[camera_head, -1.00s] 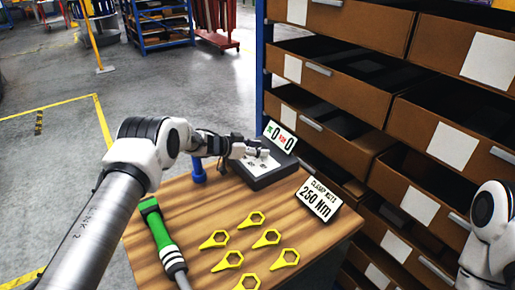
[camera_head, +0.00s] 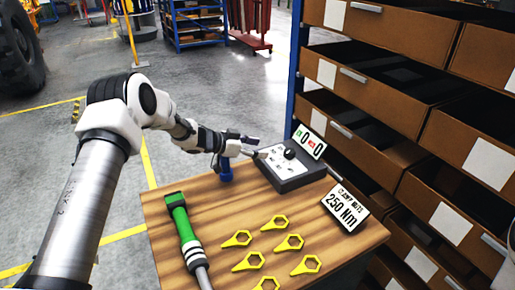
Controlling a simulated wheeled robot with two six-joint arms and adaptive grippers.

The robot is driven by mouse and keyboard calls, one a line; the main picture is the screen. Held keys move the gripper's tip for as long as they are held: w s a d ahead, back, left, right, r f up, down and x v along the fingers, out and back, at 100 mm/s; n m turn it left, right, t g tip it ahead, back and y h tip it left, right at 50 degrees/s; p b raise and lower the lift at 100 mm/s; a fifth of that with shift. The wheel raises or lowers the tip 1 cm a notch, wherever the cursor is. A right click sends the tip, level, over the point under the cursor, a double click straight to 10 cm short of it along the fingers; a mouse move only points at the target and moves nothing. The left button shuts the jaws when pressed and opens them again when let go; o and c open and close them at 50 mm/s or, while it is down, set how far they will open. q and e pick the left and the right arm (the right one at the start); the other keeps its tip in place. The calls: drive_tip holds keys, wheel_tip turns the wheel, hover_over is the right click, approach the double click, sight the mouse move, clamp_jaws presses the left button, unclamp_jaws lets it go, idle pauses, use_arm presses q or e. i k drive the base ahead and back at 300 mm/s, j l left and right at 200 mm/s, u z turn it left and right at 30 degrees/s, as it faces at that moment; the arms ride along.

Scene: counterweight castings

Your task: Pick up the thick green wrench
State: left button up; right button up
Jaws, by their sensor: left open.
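The thick green wrench (camera_head: 182,224) lies on the wooden table's left side, with a green grip, white bands and a grey shaft running off the bottom of the picture. My left gripper (camera_head: 250,147) is open and empty at the table's far side. It is beyond the wrench and apart from it, beside the black device and near the top of a blue upright tool (camera_head: 226,170). My right gripper is out of view.
Several yellow ring markers (camera_head: 289,243) lie right of the wrench on the table (camera_head: 215,206). A black device (camera_head: 291,176) with a knob and a "250 Nm" sign (camera_head: 345,207) stand at the back and right. Brown drawers (camera_head: 385,95) rise behind.

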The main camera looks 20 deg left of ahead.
sight(195, 259)
drive_tip(key=k+l, duration=0.3)
drive_tip(key=k, duration=0.15)
drive_tip(key=k+l, duration=0.3)
drive_tip(key=k, duration=0.15)
drive_tip(key=k+l, duration=0.3)
drive_tip(key=k, duration=0.2)
